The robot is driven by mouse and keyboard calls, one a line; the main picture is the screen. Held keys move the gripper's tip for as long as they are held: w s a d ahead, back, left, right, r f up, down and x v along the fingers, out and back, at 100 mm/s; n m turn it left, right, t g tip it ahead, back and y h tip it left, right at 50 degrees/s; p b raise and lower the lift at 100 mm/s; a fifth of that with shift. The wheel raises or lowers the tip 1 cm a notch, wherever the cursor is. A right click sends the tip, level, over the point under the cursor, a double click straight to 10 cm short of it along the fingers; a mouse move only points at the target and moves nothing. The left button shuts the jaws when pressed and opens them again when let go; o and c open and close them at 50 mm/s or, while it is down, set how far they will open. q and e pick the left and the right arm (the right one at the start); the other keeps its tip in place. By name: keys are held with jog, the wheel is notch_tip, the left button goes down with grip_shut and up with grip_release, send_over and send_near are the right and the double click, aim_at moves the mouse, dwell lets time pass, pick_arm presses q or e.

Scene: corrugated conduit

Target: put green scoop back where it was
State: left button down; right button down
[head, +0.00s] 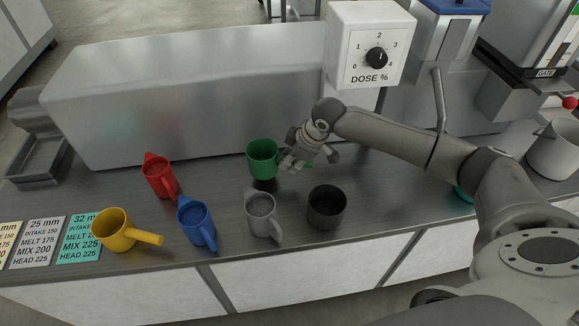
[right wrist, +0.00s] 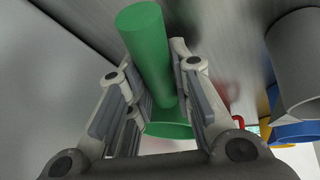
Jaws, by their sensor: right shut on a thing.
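The green scoop (head: 262,158) is upright, at the back of the counter near the long steel housing. My right gripper (head: 291,161) is at its right side, shut on the scoop's handle. In the right wrist view, the green handle (right wrist: 148,45) passes between the fingers of my right gripper (right wrist: 153,75), with part of the green cup beyond. I cannot tell whether the scoop's base touches the counter. My left gripper is not in view.
Red (head: 160,177), blue (head: 196,222), grey (head: 262,214) and yellow (head: 113,229) scoops stand on the counter (head: 230,255). A dark pot (head: 327,206) is in front of my right gripper. The steel housing (head: 200,100) and dose box (head: 368,45) stand behind. Label cards (head: 44,241) lie far left.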

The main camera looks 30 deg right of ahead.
jog(key=shift+w+a+f, duration=0.2)
jog(key=shift+w+f, duration=0.1)
jog(key=shift+f, duration=0.05)
notch_tip(320, 180, down, 3)
jog(key=shift+r+p, duration=0.1)
jog(key=shift+p, duration=0.25)
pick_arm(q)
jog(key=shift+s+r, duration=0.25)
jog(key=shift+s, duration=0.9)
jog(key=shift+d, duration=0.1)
pick_arm(e)
jog(key=c, duration=1.3)
grip_release()
jog(key=shift+f, duration=0.2)
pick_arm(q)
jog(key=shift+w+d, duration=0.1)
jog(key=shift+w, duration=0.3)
pick_arm(e)
jog(key=shift+s+d+r, duration=0.15)
jog(key=shift+r, duration=0.35)
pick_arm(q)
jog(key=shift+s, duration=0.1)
pick_arm(e)
jog(key=v, duration=1.1)
jog(key=shift+s, duration=0.15)
